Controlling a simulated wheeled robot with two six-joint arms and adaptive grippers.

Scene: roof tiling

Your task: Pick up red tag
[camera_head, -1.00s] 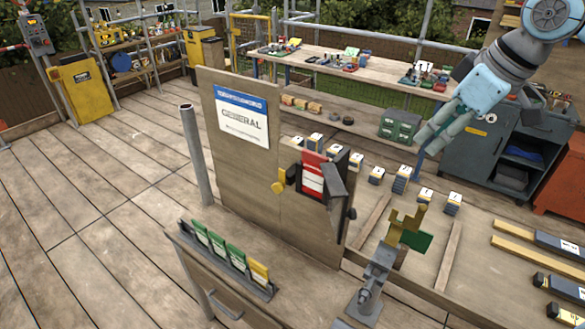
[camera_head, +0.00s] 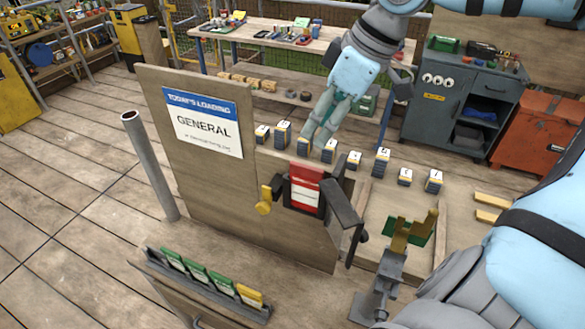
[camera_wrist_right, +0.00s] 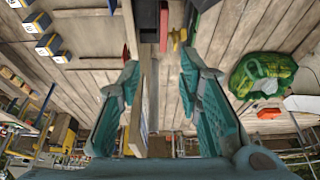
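The red tag (camera_head: 306,178), red with a white label, sits in a dark holder at the right part of the upright wooden board (camera_head: 290,235). A dark grey bracket juts out beside it. My right gripper (camera_head: 317,143) is above the tag in the head view, fingers pointing down, apart from it. In the right wrist view my right gripper (camera_wrist_right: 160,65) is open and empty. The red tag (camera_wrist_right: 164,24) shows beyond and between its fingertips, with a yellow knob (camera_wrist_right: 178,37) beside it. My left gripper is not in view.
A rack (camera_head: 210,295) of green and yellow cards stands in front of the board. A grey metal post (camera_head: 150,165) is left of it. A stand with a yellow bracket and green plate (camera_head: 395,232) is at right. Several small numbered blocks line the surface behind.

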